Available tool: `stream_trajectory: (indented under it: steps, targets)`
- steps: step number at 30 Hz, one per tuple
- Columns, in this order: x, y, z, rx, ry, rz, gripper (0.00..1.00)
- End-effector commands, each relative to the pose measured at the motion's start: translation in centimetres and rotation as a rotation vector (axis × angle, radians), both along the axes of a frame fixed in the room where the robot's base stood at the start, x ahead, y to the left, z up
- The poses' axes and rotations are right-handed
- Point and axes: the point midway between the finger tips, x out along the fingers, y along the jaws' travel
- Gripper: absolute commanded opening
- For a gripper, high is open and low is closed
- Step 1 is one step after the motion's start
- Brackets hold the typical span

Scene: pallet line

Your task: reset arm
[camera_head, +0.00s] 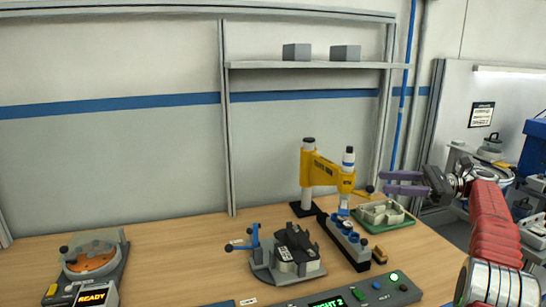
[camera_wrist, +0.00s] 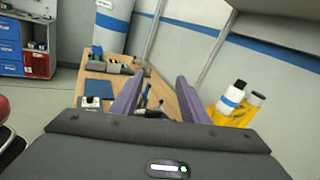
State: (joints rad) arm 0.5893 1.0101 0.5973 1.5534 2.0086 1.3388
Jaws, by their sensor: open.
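My gripper (camera_head: 385,182) is at the right of the head view, on my red arm, raised above the right end of the wooden bench. Its two purple fingers point left and stand apart with nothing between them. In the wrist view the fingers (camera_wrist: 158,80) also show spread, with the bench behind the gap. The yellow press (camera_head: 325,170) stands to the left of the fingertips. Whether they touch its handle cannot be told. The press also shows at the right of the wrist view (camera_wrist: 240,108).
A green tray (camera_head: 400,222) with a pale part lies below the gripper. A black fixture (camera_head: 345,240), a clamp fixture (camera_head: 290,252) and a round device (camera_head: 90,258) stand along the bench. A control panel (camera_head: 365,295) is at the front edge. A shelf (camera_head: 265,65) holds two grey blocks.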

Motion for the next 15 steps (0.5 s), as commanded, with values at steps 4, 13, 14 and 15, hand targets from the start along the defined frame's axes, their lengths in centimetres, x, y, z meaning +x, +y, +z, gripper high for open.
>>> stream_trajectory:
  steps: [4, 13, 14, 15]
  targets:
    - [0.0, 0.1, 0.0, 0.0, -0.004, 0.002, 0.41]
    - [1.6, 0.0, -1.0, -0.052, -0.118, -0.054, 0.41]
    - [1.8, -0.1, -1.3, -0.061, -0.124, -0.063, 0.41]
    - [2.1, -0.2, -1.9, -0.074, -0.13, -0.075, 0.41]
